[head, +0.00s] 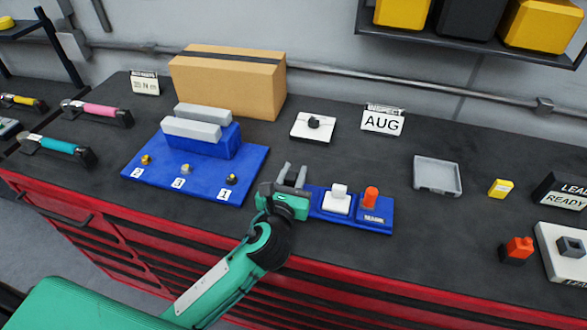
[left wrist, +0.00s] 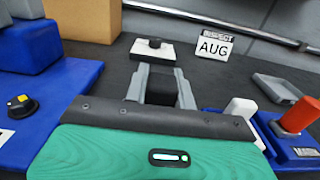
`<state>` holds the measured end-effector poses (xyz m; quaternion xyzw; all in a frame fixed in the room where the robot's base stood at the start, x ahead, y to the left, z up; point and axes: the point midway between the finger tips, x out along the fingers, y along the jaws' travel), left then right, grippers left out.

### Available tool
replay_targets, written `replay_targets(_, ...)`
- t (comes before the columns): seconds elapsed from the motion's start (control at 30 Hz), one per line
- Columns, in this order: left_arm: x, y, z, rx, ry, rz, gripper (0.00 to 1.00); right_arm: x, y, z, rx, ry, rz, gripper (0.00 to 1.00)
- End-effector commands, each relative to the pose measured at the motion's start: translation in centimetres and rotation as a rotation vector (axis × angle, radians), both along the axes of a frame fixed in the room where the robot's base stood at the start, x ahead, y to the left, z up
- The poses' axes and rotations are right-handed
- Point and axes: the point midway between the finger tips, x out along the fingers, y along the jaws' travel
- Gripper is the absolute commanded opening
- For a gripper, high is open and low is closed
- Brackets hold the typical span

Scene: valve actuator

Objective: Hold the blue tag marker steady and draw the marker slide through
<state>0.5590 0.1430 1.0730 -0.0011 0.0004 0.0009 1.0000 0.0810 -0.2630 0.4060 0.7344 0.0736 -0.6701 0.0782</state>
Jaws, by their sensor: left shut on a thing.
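The blue tag marker (head: 358,223) is a long blue base near the bench's front edge, with a small label at its right end. On it stand a white block (head: 337,199), which may be the slide, and an orange post (head: 371,196). Both also show in the left wrist view, the white block (left wrist: 243,108) and the orange post (left wrist: 299,114). My left gripper (head: 291,176) is at the marker's left end, its fingers shut on a dark block (left wrist: 161,90). The gripper body hides that end of the base. My right gripper is not in view.
A blue stand (head: 147,182) with grey bars and numbered knobs is close on the left. A white plate with a black knob (head: 313,127) and an AUG sign (head: 383,121) stand behind. A grey tray (head: 437,191) is to the right. Bench around the tray is mostly clear.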

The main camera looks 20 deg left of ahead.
Motion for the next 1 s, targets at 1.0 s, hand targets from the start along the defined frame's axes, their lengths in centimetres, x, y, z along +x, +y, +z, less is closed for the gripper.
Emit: replay_targets(1.0,0.02,0.0,-0.81,-0.002,-0.003,0.0,0.0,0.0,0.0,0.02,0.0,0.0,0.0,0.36)
